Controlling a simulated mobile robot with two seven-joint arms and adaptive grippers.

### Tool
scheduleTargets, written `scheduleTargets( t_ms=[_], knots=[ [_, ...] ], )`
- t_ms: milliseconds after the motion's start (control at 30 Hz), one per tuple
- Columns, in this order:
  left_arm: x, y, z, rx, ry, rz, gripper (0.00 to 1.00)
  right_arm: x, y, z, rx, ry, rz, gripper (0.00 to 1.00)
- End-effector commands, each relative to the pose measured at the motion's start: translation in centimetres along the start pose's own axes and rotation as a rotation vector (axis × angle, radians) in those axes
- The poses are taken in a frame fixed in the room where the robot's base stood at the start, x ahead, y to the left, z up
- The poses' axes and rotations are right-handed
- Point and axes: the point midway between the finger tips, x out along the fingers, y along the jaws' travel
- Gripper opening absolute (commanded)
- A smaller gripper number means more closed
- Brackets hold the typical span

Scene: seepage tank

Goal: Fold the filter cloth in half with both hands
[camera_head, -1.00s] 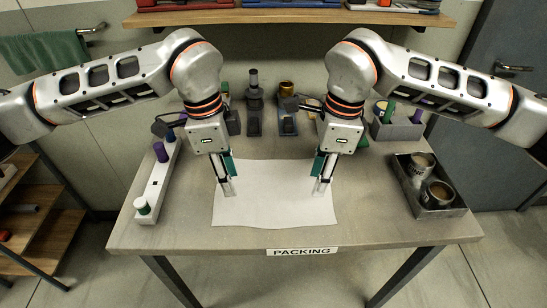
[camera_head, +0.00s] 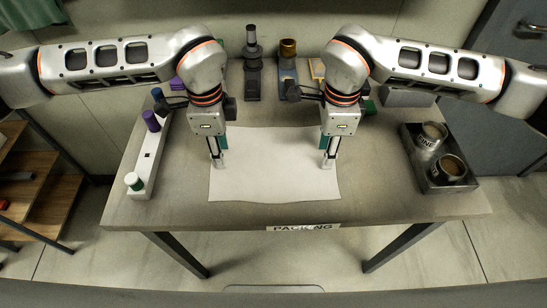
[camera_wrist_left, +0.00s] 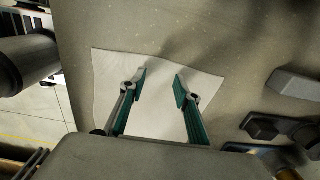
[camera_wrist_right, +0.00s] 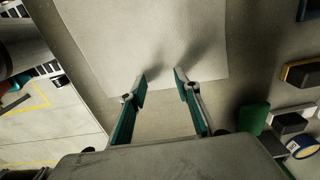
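The white filter cloth (camera_head: 270,180) lies flat and unfolded on the grey table, near its front middle. It also shows in the left wrist view (camera_wrist_left: 155,115) and the right wrist view (camera_wrist_right: 140,35). My left gripper (camera_head: 217,163) points down over the cloth's left side; in its wrist view the fingers (camera_wrist_left: 160,82) are apart with nothing between them. My right gripper (camera_head: 327,164) points down over the cloth's right side; its fingers (camera_wrist_right: 161,80) are also apart and empty, near a cloth edge. Finger shadows fall on the cloth; the exact gap to it is hard to tell.
A white rack (camera_head: 150,160) with capped bottles stands on the table's left. A dark tray (camera_head: 446,180) with two metal cups stands on the right. Several blocks and a dark stand (camera_head: 252,70) line the back. The table in front of the cloth is clear to the PACKING label (camera_head: 303,228).

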Motion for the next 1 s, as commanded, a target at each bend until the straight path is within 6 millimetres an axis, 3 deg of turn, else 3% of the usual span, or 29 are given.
scheduleTargets(
  t_ms=[533,800,1000],
  knots=[
    [1.1,0.1,0.0,0.000,0.000,0.004,0.32,1.1,0.0,0.0,0.000,0.000,0.003,0.32],
    [1.3,0.1,0.0,0.000,-0.001,0.004,0.00,1.2,0.1,0.0,0.001,0.000,0.003,0.00],
    [1.3,0.1,0.0,-0.001,-0.001,0.004,0.00,1.3,0.1,0.0,0.001,0.001,0.003,0.00]
  ],
)
